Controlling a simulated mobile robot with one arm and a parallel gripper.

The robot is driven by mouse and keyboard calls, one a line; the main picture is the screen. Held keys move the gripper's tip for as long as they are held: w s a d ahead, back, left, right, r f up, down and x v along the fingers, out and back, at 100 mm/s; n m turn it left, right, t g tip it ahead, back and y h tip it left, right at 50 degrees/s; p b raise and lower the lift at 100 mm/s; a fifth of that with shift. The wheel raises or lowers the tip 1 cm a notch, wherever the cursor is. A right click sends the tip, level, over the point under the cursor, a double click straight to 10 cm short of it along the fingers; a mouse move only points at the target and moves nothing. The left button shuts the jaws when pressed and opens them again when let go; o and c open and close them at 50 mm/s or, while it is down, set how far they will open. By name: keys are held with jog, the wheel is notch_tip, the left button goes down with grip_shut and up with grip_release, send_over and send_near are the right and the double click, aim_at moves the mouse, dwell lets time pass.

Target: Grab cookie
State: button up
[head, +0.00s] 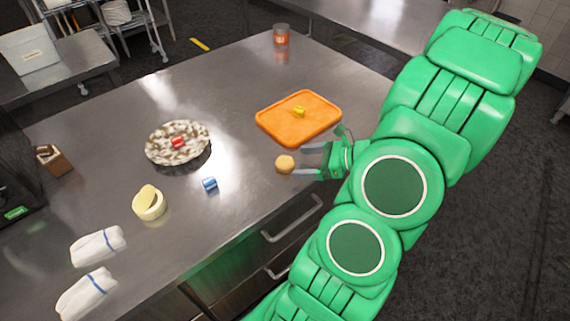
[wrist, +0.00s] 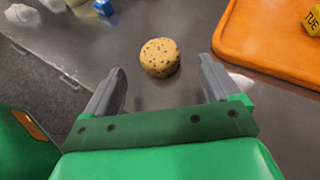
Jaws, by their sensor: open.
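The cookie (head: 285,164) is small, round and tan, and lies on the steel table near its front edge, just below the orange tray. In the wrist view the cookie (wrist: 160,57) shows dark specks and sits ahead of the fingertips, roughly centred between them. My gripper (head: 308,160) is open and empty, reaching in from the right with its two grey fingers pointing at the cookie. In the wrist view my gripper (wrist: 162,75) has its fingers wide apart, and the cookie is narrower than the gap. I cannot tell how high the fingers are above the table.
An orange tray (head: 276,125) with a yellow block (head: 299,111) lies beside the cookie. A blue block (head: 209,184), a speckled plate (head: 157,154) with a red block (head: 178,142), a pale yellow container (head: 149,205) and white cloths (head: 97,246) lie leftward. The steel table (head: 240,90) is otherwise mostly clear.

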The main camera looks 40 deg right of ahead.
aim_at(292, 162)
jog(key=shift+x, duration=2.5)
jog(key=c, duration=1.1)
jog(key=shift+c, duration=0.2)
jog(key=shift+r, duration=0.1)
jog(key=shift+r, duration=4.95)
